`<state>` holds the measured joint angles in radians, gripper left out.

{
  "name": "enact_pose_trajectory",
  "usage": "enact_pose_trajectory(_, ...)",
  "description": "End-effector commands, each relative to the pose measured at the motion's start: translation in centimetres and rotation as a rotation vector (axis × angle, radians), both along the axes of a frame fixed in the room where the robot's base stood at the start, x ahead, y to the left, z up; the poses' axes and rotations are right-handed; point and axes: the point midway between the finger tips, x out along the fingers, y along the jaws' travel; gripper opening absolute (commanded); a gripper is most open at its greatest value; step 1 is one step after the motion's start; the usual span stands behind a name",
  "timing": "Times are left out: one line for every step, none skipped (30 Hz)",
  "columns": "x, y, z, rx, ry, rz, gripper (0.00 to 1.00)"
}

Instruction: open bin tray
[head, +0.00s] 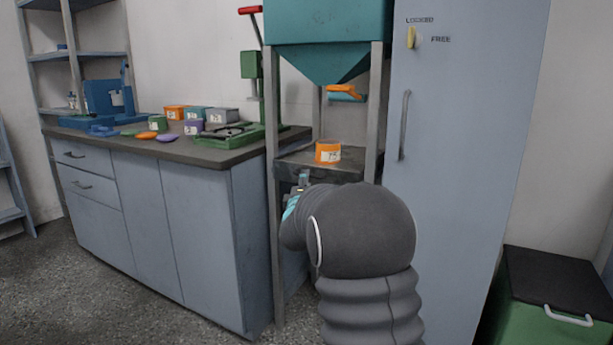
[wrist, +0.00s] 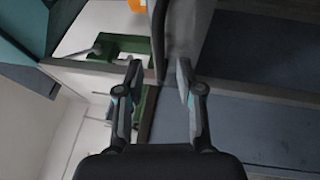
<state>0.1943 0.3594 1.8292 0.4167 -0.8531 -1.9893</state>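A grey metal tray (head: 291,162) sits under the teal hopper (head: 330,30), between the stand's legs. I take this to be the bin tray, but no label shows. An orange tub (head: 328,152) marked with a number stands on it; part of an orange object (wrist: 138,5) shows at the wrist view's top edge. My gripper (head: 303,179) is at the tray's front edge, and my arm hides the right part below it. In the wrist view my gripper (wrist: 158,72) has its fingers apart, with a grey edge between or just beyond them. I cannot tell whether they touch it.
A blue-grey cabinet (head: 400,110) with a long handle stands right of the stand. A bench (head: 200,151) on the left holds several small tubs and a green press (head: 250,130). A green bin (head: 550,310) with a dark lid stands at lower right. The floor at left is clear.

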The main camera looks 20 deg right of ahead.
Motion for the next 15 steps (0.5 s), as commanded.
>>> enact_pose_trajectory(0.8,-0.5,0.1,0.0,0.0,-0.001,0.37)
enact_pose_trajectory(1.2,-0.7,0.2,0.0,0.0,0.0,0.37)
enact_pose_trajectory(1.6,-0.9,0.3,0.0,0.0,0.0,0.37)
enact_pose_trajectory(2.0,-1.1,0.5,0.0,-0.001,0.0,0.37)
enact_pose_trajectory(2.3,-1.2,0.5,0.0,0.0,0.0,0.37)
enact_pose_trajectory(2.6,-1.4,0.5,0.0,0.0,0.001,0.37)
enact_pose_trajectory(2.8,-1.5,0.6,0.0,0.0,0.001,0.37)
enact_pose_trajectory(3.0,-1.6,0.6,0.0,0.0,0.001,0.37)
enact_pose_trajectory(3.2,-1.8,0.7,0.0,0.0,0.001,0.37)
enact_pose_trajectory(3.3,-1.8,0.7,0.0,0.0,0.001,0.37)
enact_pose_trajectory(3.4,-1.9,0.7,0.001,0.0,0.001,0.37)
enact_pose_trajectory(3.5,-1.9,0.7,0.0,0.0,0.001,0.37)
enact_pose_trajectory(3.5,-2.0,0.7,0.0,0.0,0.001,0.37)
enact_pose_trajectory(3.6,-2.0,0.7,0.0,0.0,0.001,0.37)
enact_pose_trajectory(3.6,-2.0,0.7,0.0,0.0,0.001,0.37)
